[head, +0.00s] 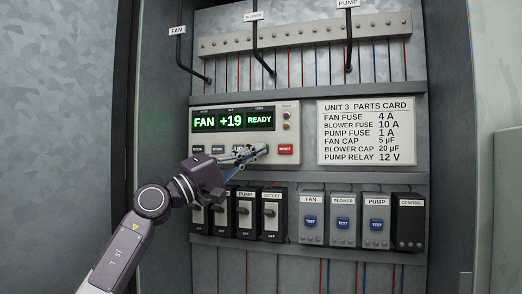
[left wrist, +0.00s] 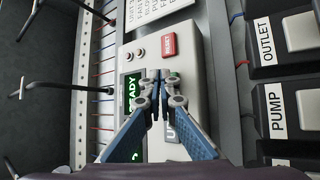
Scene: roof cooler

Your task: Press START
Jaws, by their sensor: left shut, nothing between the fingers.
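The control panel (head: 194,171) is a pale box with a green display (head: 232,121) reading FAN, +19 and READY. Below it runs a row of buttons, with a red RESET button (head: 285,149) at the right end; RESET also shows in the left wrist view (left wrist: 169,44). My left gripper (head: 262,151) is shut and empty, its fingertips in front of the row just left of RESET. In the left wrist view the fingertips (left wrist: 161,78) lie between RESET and a partly covered button marked U. No START label is readable; that stretch is hidden behind the fingers. Contact cannot be told.
A parts card (head: 366,132) is right of the panel. Below are black breaker switches (head: 271,215), one marked OUTLET, then grey FAN, BLOWER and PUMP modules (head: 343,219) with blue TEST buttons. Black hooked rods with tags (head: 263,55) hang above. Cabinet side walls flank everything.

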